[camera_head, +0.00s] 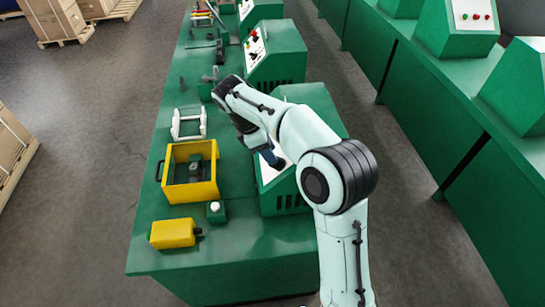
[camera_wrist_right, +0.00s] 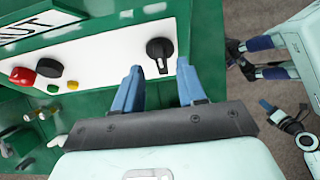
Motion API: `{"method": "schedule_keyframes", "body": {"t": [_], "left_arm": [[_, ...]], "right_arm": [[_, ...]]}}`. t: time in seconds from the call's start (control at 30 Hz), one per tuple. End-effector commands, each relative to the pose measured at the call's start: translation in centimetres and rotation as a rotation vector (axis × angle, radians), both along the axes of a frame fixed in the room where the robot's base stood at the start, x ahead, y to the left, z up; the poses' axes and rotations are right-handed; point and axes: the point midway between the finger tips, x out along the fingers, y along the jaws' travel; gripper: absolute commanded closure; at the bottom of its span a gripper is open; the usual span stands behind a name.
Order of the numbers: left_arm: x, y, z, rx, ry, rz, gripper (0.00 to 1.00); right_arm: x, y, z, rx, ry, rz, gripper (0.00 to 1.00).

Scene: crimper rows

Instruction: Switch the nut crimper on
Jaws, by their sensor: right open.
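The nut crimper is a green machine whose white front panel (camera_wrist_right: 100,60) fills the upper left of the right wrist view, with part of the word NUT showing. On the panel are a black rotary switch (camera_wrist_right: 160,50), a red button (camera_wrist_right: 22,76), a black knob (camera_wrist_right: 49,68) and small green and yellow lamps. My right gripper (camera_wrist_right: 158,74) is open, its two blue fingers pointing at the rotary switch, which shows just beyond and between the tips; contact cannot be told. In the head view my right gripper (camera_head: 268,153) is over the panel (camera_head: 270,172), which it partly hides.
A long green table (camera_head: 215,255) carries a yellow open box (camera_head: 178,190), a yellow block (camera_head: 172,233), a white frame (camera_head: 188,123) and a small green block with a white knob (camera_head: 216,211). Another crimper (camera_head: 275,55) stands farther along. Grey floor lies to the left.

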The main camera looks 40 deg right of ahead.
Motion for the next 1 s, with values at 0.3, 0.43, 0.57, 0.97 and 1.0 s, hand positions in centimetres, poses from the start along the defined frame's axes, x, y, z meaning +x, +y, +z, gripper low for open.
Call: {"method": "schedule_keyframes", "body": {"t": [0.3, 0.43, 0.57, 0.97, 1.0], "left_arm": [[-1.0, 0.0, -0.9, 0.000, 0.012, 0.000, 1.00], [-1.0, 0.0, -0.9, 0.000, 0.011, 0.000, 1.00], [-1.0, 0.0, -0.9, 0.000, 0.011, 0.000, 1.00], [-1.1, 0.0, -1.0, 0.000, 0.012, 0.000, 1.00], [-1.1, 0.0, -1.0, 0.000, 0.013, 0.000, 1.00]], "right_arm": [[-0.6, -1.0, -2.8, 0.000, 0.000, 0.000, 0.60], [-0.6, -1.0, -2.8, 0.000, -0.001, 0.000, 0.60], [-0.6, -1.0, -2.8, 0.000, -0.001, 0.000, 0.60], [-0.6, -1.0, -2.8, -0.003, -0.005, -0.004, 1.00], [-0.6, -1.0, -2.8, -0.005, -0.009, -0.008, 1.00]]}}
